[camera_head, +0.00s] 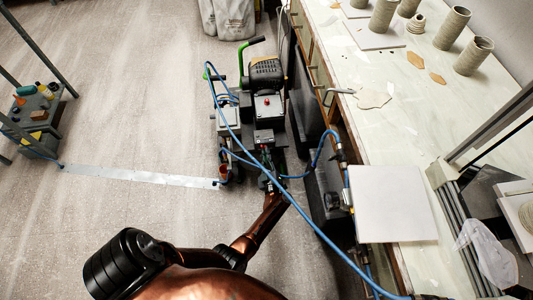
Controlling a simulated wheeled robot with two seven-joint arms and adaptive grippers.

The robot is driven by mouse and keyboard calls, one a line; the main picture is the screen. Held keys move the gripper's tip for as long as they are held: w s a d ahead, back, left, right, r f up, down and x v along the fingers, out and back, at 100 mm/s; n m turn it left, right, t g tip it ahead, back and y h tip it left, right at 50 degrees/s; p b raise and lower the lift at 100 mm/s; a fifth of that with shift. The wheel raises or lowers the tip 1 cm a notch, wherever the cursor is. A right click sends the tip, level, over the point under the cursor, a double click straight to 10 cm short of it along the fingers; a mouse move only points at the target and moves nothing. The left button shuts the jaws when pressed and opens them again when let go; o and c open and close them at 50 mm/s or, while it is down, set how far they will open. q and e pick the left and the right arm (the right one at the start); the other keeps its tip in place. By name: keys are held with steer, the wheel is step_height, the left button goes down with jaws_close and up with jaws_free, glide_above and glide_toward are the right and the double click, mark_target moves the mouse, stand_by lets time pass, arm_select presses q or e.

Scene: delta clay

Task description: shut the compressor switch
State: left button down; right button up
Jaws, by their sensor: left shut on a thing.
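The compressor (264,75) stands on the floor left of the bench, with a yellow-and-black motor end and green handles. A grey box with a small red knob (266,101) sits on its middle. A dark switch box (264,137) is at its near end. My left gripper (267,170) reaches up from below on a copper arm to this near end. It is shut on a small part there, apparently the compressor switch; the dark fingers and the blue hose hide the contact. The switch's position cannot be made out. My right gripper is out of view.
A blue hose (310,222) loops across the compressor and over my left gripper. The bench (415,130) at right holds clay cylinders and a white board (392,205). A small cart (35,115) stands at left. A pale strip (140,175) lies on otherwise open floor.

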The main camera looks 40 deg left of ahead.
arm_select(q)
steer(key=shift+d+f+n, duration=0.1)
steer(key=shift+n, duration=0.5)
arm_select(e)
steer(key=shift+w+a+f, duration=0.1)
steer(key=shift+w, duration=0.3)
arm_select(q)
steer(key=c, duration=2.1)
jaws_free()
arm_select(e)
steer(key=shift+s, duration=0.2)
